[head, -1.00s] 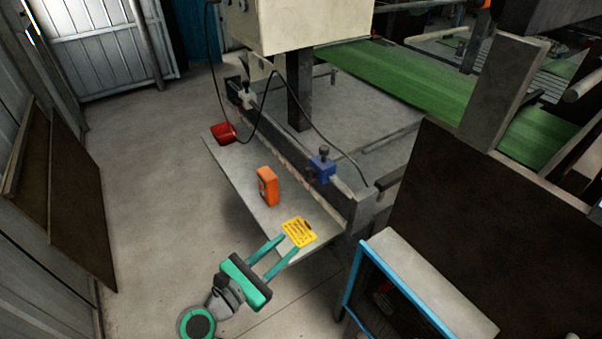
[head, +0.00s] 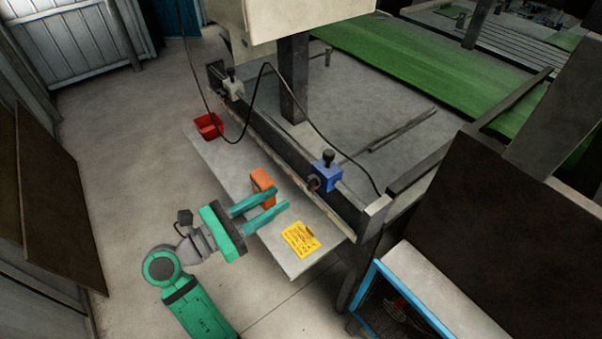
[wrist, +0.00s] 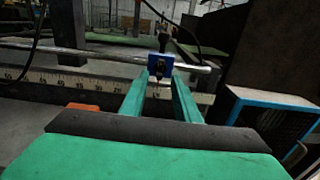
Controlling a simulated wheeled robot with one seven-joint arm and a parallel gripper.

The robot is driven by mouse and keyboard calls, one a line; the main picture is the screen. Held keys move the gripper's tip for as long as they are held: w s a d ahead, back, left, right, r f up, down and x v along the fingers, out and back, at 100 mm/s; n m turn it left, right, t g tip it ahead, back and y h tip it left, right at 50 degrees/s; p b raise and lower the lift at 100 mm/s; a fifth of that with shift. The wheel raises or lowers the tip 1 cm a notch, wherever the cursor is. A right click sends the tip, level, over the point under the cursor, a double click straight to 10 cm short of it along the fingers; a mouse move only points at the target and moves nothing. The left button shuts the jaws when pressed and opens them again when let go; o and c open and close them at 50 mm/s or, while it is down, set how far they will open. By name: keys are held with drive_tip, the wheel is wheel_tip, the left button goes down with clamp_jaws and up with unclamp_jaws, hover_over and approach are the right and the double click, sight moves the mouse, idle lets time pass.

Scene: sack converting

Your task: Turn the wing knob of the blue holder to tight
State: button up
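The blue holder (head: 327,177) is mounted on the rail toward its right end, with a dark knob (head: 327,155) on top. The gripper also shows in the wrist view (wrist: 160,80). How the wing knob is turned cannot be made out.
An orange box (head: 263,180) stands on the shelf (head: 222,165), partly behind my fingers. A yellow label (head: 301,239) lies at the shelf's near end. A red bin (head: 209,126) and a grey holder (head: 232,88) are farther left. A black cable hangs across the rail.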

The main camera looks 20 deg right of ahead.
sight(308, 182)
drive_tip(key=x, duration=0.9)
drive_tip(key=shift+s+d, duration=0.1)
drive_tip(key=shift+d, duration=0.3)
drive_tip(key=c, duration=0.7)
